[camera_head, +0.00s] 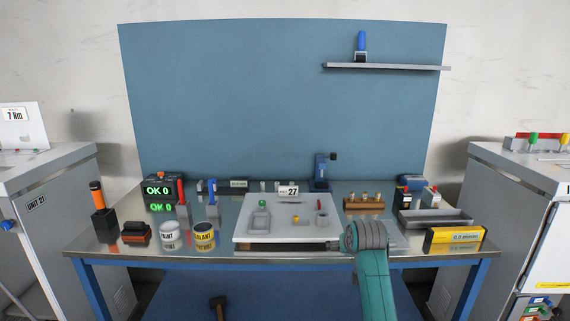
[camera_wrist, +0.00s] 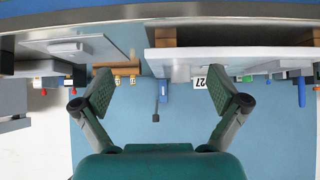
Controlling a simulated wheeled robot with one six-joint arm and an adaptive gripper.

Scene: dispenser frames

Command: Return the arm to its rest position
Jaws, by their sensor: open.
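My teal arm (camera_head: 374,285) rises from the lower right in the head view, and its grey round joint (camera_head: 366,236) shows in front of the bench's front edge. My gripper's fingers cannot be made out in the head view. In the wrist view my gripper (camera_wrist: 165,98) is open, its two dark pads wide apart with nothing between them. That view is upside down, with the bench along the top and the blue back panel (camera_wrist: 165,145) below.
The metal bench (camera_head: 110,243) holds a white board (camera_head: 270,236), a paint can (camera_head: 170,236), a sealant can (camera_head: 204,236), a wooden block (camera_head: 363,206), a grey tray (camera_head: 435,217) and a yellow display box (camera_head: 455,238). Grey cabinets flank it. A shelf (camera_head: 390,67) hangs at upper right.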

